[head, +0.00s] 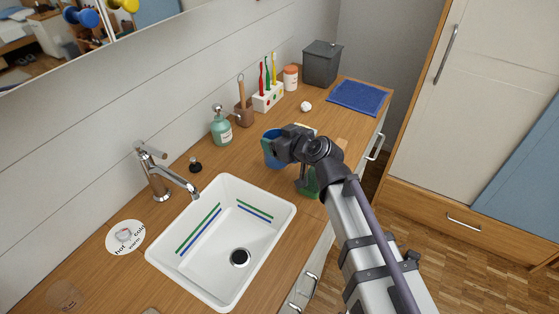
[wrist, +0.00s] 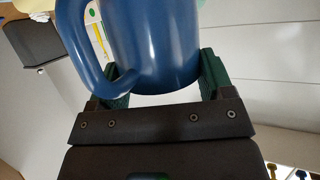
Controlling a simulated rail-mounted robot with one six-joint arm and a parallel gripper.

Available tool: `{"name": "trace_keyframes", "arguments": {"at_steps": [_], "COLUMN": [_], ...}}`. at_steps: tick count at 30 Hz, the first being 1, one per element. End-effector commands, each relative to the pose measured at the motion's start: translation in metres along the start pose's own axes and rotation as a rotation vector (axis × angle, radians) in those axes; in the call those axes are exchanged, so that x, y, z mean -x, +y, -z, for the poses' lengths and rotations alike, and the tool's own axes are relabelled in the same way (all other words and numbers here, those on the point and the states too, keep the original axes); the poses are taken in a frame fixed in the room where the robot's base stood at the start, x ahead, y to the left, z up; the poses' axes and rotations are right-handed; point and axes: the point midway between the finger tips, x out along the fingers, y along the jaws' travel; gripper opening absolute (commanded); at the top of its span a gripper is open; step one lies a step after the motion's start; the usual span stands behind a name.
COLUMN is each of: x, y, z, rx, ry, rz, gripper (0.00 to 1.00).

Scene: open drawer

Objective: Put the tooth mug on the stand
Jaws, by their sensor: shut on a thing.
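The blue tooth mug (head: 269,154) is in my gripper, above the wooden counter to the right of the sink. In the wrist view the mug (wrist: 160,45) fills the space between the two green fingers of my gripper (wrist: 162,82), with its curved handle on the left. My gripper is shut on the mug's body. My arm hides part of the mug and the counter behind it in the head view. I cannot tell for certain which thing is the stand; a white holder (head: 268,101) with several toothbrushes stands at the back of the counter.
The white sink (head: 220,240) and tap (head: 160,180) are at left. A soap bottle (head: 221,130), brown pot (head: 244,112), orange jar (head: 290,78) and grey bin (head: 322,64) line the wall. A blue towel (head: 357,97) lies at the far right. A dark green thing (head: 309,184) shows beneath my arm.

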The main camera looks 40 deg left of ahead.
Motion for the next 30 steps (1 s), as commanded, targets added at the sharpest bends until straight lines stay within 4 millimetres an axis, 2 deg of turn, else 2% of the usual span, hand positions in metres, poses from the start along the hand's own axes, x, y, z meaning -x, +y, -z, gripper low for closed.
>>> {"name": "trace_keyframes", "arguments": {"at_steps": [7,13,18,19,26,30], "x": [-0.015,-0.013,-0.015,-0.014,-0.014,-0.014], "y": [0.000,0.000,0.000,0.000,0.000,0.000], "z": [-0.036,-0.031,-0.036,-0.035,-0.035,-0.035], "rx": [0.000,0.000,0.000,0.000,0.000,0.000], "ry": [0.000,0.000,0.000,0.000,0.000,0.000], "rz": [0.000,0.000,0.000,0.000,0.000,0.000], "gripper": [0.27,0.27,0.27,0.76,0.98,1.00]}}
